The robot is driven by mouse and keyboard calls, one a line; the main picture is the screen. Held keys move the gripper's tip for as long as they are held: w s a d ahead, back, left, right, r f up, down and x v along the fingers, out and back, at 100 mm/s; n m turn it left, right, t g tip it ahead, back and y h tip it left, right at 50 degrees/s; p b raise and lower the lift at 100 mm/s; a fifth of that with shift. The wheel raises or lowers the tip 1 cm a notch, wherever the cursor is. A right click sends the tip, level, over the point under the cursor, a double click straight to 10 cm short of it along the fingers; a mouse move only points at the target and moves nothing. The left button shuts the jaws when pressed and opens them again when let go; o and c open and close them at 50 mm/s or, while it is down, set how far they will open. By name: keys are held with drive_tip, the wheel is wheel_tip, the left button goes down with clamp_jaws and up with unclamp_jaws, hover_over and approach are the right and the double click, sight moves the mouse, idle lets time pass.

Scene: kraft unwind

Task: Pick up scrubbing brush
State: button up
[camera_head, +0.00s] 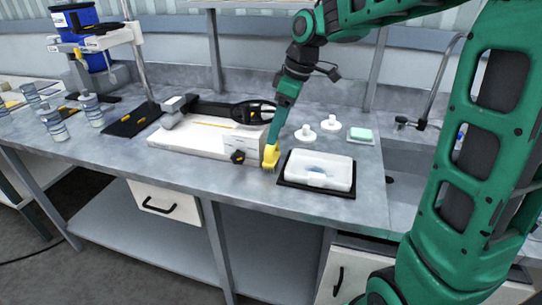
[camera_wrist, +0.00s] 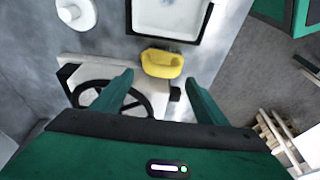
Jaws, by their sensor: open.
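The scrubbing brush (camera_head: 270,156) is yellow with bristles underneath. It is near the counter's front edge, between the white machine and the black tray. In the wrist view the brush (camera_wrist: 162,63) appears just beyond the two fingertips and roughly centred between them. My gripper (camera_head: 277,137) points down over the brush in the head view, and its tip overlaps the brush there. In the wrist view my gripper (camera_wrist: 163,82) is open, with a finger on either side and nothing between them. I cannot tell whether a fingertip touches the brush.
A white machine (camera_head: 195,137) with a black handwheel (camera_head: 254,111) stands left of the brush. Right of it a white basin (camera_head: 318,167) sits in a black tray (camera_head: 333,193). Two white round pieces and a green sponge (camera_head: 361,133) lie behind. A sink and faucet are at right.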

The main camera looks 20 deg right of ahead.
sight(272, 154)
drive_tip(key=shift+s+x, duration=0.15)
drive_tip(key=shift+x, duration=1.4)
drive_tip(key=shift+s+x, duration=0.1)
drive_tip(key=shift+x, duration=1.4)
drive_tip(key=shift+d, duration=0.1)
drive_tip(key=c, duration=0.7)
